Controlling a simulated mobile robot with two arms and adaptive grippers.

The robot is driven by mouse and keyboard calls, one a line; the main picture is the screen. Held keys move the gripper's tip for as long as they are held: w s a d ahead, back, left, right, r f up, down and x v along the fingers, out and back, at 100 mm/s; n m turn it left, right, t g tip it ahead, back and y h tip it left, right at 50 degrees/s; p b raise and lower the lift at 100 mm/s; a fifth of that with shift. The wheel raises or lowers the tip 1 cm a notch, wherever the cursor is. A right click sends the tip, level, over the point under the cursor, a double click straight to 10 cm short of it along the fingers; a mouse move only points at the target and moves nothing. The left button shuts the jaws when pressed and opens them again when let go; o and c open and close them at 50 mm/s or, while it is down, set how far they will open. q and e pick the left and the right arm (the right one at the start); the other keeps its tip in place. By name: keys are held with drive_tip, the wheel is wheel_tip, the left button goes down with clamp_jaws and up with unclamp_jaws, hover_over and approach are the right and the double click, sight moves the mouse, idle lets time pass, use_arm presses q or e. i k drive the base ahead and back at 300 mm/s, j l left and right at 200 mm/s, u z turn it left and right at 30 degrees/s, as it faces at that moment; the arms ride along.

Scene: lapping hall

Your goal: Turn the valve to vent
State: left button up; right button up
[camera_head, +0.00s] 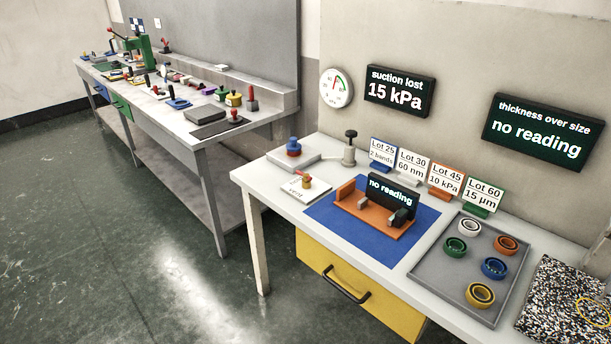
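A small brass-coloured fitting with a red part on top (306,181) stands on a white labelled plate (293,192) at the left of the near table; it looks like the valve. The label is too small to read and the handle's direction cannot be told. Behind it, a blue piece with a red band (293,148) sits on a pale grey block (283,163). A grey post with a black knob (350,136) stands beside that block. A round gauge (337,88) hangs on the wall, and a display (399,91) reads "suction lost 15 kPa". Neither gripper is in view.
The near table (262,178) also holds a blue mat (375,248) with an orange fixture (372,220), lot cards, a grey tray (435,272) of several rings and a speckled plate (565,300). A yellow drawer (318,262) is below. A cluttered bench (180,125) stands left; floor between is clear.

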sight(307, 177)
drive_tip(key=i+l+u, duration=0.7)
drive_tip(key=u, duration=0.15)
